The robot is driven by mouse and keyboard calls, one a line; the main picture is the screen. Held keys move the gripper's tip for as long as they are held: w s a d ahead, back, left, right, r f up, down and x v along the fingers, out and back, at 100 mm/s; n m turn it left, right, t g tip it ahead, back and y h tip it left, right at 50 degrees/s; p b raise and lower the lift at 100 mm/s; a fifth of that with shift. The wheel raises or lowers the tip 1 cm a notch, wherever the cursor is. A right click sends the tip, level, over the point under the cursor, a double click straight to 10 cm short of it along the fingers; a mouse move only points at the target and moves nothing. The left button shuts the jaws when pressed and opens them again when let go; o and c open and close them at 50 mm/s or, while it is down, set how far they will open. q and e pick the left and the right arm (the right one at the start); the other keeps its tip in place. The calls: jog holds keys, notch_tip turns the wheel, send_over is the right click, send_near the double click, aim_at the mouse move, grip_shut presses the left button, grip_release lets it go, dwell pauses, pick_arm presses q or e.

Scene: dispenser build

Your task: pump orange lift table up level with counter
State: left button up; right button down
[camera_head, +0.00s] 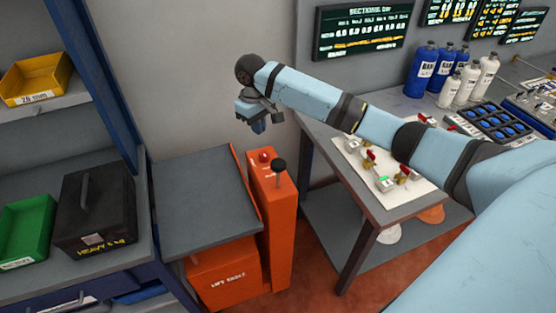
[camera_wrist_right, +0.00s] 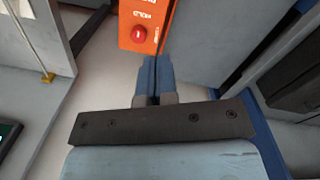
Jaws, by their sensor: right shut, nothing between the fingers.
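The orange lift table (camera_head: 225,280) stands between the shelf unit and the counter, with a grey top plate (camera_head: 205,210). Its orange post (camera_head: 270,225) carries a red button (camera_head: 264,157) and a black knob (camera_head: 279,165) on a stem. My right gripper (camera_head: 258,126) is shut and empty, above and behind the post, apart from it. In the right wrist view its blue fingers (camera_wrist_right: 153,62) are together, with the post (camera_wrist_right: 150,15) and red button (camera_wrist_right: 138,34) just beyond them. The counter (camera_head: 320,145) stands to the right; the grey plate looks lower than its top. My left gripper is out of view.
A black heavy box (camera_head: 97,210) and a green bin (camera_head: 25,230) sit on the shelf at left, with a yellow bin (camera_head: 36,78) above. The grey plate is bare.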

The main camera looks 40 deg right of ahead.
aim_at(277, 161)
jog(key=shift+m+g, duration=0.4)
jog(key=s, duration=0.1)
jog(key=s+d+f+p, duration=0.1)
jog(key=s, duration=0.1)
jog(key=s+d, duration=0.1)
jog(key=shift+s+d+f, duration=0.15)
jog(key=shift+d+f, duration=0.05)
jog(key=shift+d, duration=0.05)
jog(key=shift+f, duration=0.55)
jog(key=f, duration=0.5)
jog(key=shift+s, duration=0.25)
jog(key=shift+f, duration=0.4)
jog(key=shift+f, duration=0.1)
